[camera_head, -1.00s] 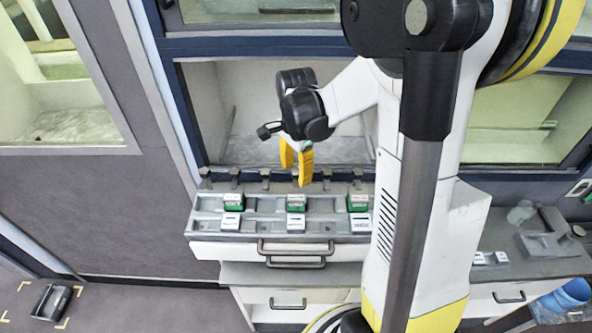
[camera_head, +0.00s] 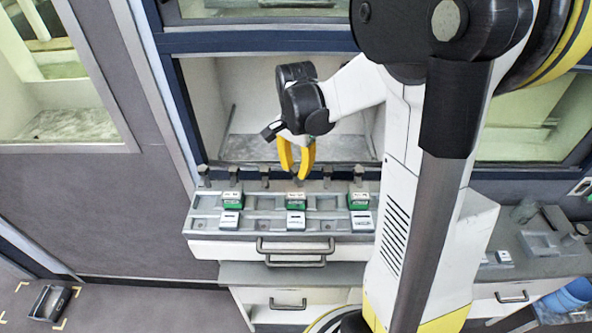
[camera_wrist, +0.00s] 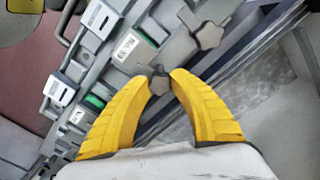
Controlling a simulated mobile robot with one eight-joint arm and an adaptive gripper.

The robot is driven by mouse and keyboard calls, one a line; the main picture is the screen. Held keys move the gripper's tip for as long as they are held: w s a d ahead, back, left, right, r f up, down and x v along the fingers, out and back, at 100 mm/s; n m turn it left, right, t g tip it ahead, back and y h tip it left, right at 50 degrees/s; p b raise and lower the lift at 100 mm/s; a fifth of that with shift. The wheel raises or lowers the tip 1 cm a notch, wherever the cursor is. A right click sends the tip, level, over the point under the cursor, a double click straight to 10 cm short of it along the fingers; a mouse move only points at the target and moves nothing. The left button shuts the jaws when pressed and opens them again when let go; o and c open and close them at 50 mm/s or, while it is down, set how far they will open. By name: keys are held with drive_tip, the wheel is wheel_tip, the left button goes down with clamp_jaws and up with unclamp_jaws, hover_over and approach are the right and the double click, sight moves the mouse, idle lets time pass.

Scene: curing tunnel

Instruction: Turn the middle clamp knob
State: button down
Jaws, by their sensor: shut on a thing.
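The middle clamp knob (camera_wrist: 159,84) is a dark grey lobed knob at the back edge of the grey fixture (camera_head: 267,227), behind the middle green-and-white block (camera_head: 297,200). My gripper (camera_head: 297,177) reaches down to it with its two yellow curved fingers. In the wrist view the fingertips of my gripper (camera_wrist: 161,78) are on either side of the knob, closed on it. Another lobed knob (camera_wrist: 209,36) stands free to the upper right in the wrist view. In the head view the fingers mostly hide the middle knob.
Several other clamps, such as the left one (camera_head: 204,175), line the fixture's back edge. Green-and-white blocks (camera_head: 232,199) and white blocks (camera_head: 296,220) sit in its slots. Behind is an open bay (camera_head: 240,105) with a blue frame. Drawer handles (camera_head: 290,248) project in front.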

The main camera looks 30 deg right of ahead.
drive_tip(key=n+b, duration=0.1)
drive_tip(key=n, duration=0.2)
drive_tip(key=shift+f+n, duration=0.1)
drive_tip(key=shift+n, duration=0.3)
drive_tip(key=n+b, duration=0.1)
drive_tip(key=n, duration=0.2)
drive_tip(key=shift+n, duration=0.3)
drive_tip(key=n+b, duration=0.1)
drive_tip(key=n, duration=0.2)
drive_tip(key=shift+n, duration=0.3)
drive_tip(key=shift+n+b, duration=0.5)
drive_tip(key=shift+n, duration=1.4)
drive_tip(key=c, duration=1.1)
unclamp_jaws()
drive_tip(key=shift+c, duration=0.2)
